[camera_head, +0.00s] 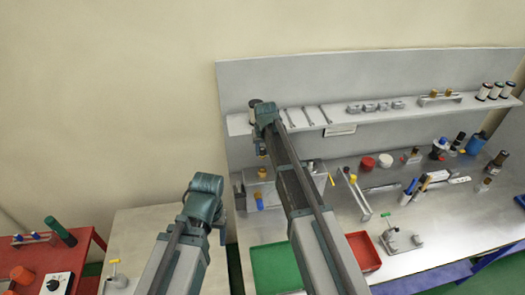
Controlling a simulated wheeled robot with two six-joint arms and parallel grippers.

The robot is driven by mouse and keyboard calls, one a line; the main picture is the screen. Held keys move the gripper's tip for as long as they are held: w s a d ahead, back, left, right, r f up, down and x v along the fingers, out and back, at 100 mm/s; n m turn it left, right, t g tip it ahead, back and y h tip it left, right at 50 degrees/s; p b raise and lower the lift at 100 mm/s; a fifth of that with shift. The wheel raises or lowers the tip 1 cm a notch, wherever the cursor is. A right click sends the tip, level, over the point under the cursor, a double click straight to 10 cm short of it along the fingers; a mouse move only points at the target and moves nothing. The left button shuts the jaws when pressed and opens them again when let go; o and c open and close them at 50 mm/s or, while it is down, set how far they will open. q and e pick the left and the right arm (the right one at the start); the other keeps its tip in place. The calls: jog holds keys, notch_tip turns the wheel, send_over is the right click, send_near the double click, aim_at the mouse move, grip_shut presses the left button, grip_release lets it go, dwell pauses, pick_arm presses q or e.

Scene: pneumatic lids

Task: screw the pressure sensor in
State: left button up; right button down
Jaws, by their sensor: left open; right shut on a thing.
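My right gripper (262,150) points down above a grey box (272,192) at the back left of the grey bench. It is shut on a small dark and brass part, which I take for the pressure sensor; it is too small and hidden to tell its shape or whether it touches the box. A brass fitting (262,173) shows on the box just below the jaws. My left gripper (198,205) is open and empty, held left of the bench, its fingers mostly hidden by its wrist.
A shelf (340,116) with wrenches, clamps and jars runs behind. A green tray (275,268) and a red tray (363,250) lie at the front. Bottles and screwdrivers stand on the right. A pale table (140,225) and red table (60,262) are left.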

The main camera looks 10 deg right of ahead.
jog(key=shift+s+b+x, duration=0.2)
jog(key=shift+b+x, duration=0.7)
jog(key=shift+s+b+x, duration=0.25)
jog(key=shift+b+x, duration=0.65)
jog(key=shift+s+b+x, duration=0.2)
jog(key=shift+b+x, duration=0.65)
jog(key=shift+b, duration=0.05)
jog(key=shift+s+b+x, duration=0.15)
jog(key=shift+b+x, duration=0.4)
jog(key=shift+x, duration=0.05)
jog(key=shift+s+b+x, duration=0.15)
jog(key=shift+b+x, duration=0.4)
jog(key=shift+x, duration=0.1)
jog(key=m+h, duration=0.1)
jog(key=m, duration=0.2)
jog(key=shift+a+m, duration=0.15)
jog(key=shift+m, duration=0.15)
jog(key=m, duration=0.4)
jog(key=shift+a+m+g+h, duration=0.1)
jog(key=shift+m+g+h, duration=0.2)
jog(key=shift+h, duration=0.1)
jog(key=shift+w, duration=0.1)
